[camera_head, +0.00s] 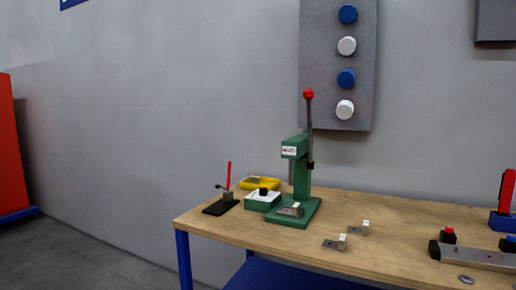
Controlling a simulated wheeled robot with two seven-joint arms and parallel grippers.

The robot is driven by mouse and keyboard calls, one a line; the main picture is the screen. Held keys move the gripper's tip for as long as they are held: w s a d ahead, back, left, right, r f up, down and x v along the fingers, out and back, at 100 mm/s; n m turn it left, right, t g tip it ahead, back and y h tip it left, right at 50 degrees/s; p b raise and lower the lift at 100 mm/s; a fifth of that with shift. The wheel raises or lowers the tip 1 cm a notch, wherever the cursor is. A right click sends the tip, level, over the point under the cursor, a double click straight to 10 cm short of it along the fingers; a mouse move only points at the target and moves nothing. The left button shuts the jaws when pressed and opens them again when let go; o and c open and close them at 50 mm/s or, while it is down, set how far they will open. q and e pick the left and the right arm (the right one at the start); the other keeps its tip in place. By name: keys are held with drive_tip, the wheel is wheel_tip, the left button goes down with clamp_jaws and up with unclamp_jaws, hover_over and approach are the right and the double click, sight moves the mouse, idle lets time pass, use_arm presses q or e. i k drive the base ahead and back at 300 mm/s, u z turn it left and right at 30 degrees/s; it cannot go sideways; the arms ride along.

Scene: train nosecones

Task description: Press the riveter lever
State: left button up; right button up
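A green riveter (302,176) stands upright on the left part of the wooden workbench. Its lever (309,131) rises nearly vertical on its right side and ends in a red ball knob (308,94). A small metal part (291,209) sits on the riveter's base. Neither of my grippers is in view, and nothing touches the lever.
The workbench (394,215) has two small metal brackets (338,243) near its front. A black stand with a red handle (229,178), a green-white box (262,200) and a yellow tray (260,183) stand left of the riveter. A clamp fixture (474,256) lies at right.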

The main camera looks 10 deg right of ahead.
sight(308, 95)
drive_tip(key=k, duration=0.65)
drive_tip(key=z, duration=0.65)
drive_tip(key=i, duration=1.45)
drive_tip(key=u, duration=0.65)
